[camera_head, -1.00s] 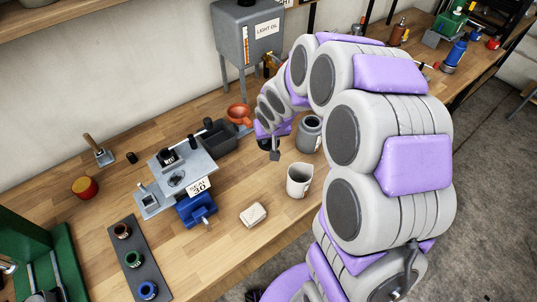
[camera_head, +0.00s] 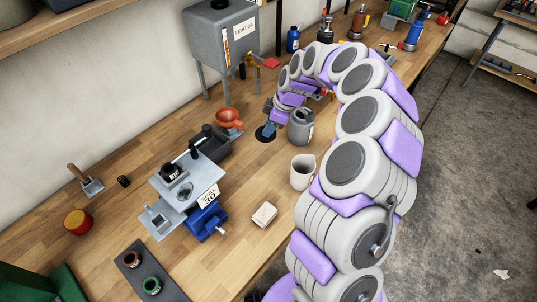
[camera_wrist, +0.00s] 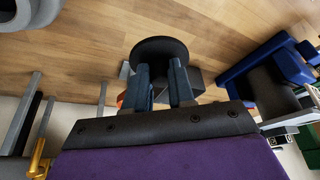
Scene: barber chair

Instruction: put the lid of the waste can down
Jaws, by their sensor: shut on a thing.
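My gripper (camera_head: 271,121) is beside the oil stand, left of a grey can (camera_head: 301,128). Its two blue-grey fingers (camera_wrist: 160,68) are shut on a dark round lid (camera_wrist: 160,48). In the head view the lid (camera_head: 265,134) looks nearly flat, low over the wooden bench; I cannot tell whether it touches the wood. The grey can is upright with a label on its side, and its top is partly hidden. It seems to be the waste can, and the lid is apart from it.
An orange funnel (camera_head: 229,118) and the oil tank (camera_head: 222,40) on its legs stand close by. A pale mug-like cup (camera_head: 302,172), a white block (camera_head: 264,215) and a blue vise (camera_head: 205,222) are nearer. Bare bench (camera_head: 262,170) lies between the funnel and cup.

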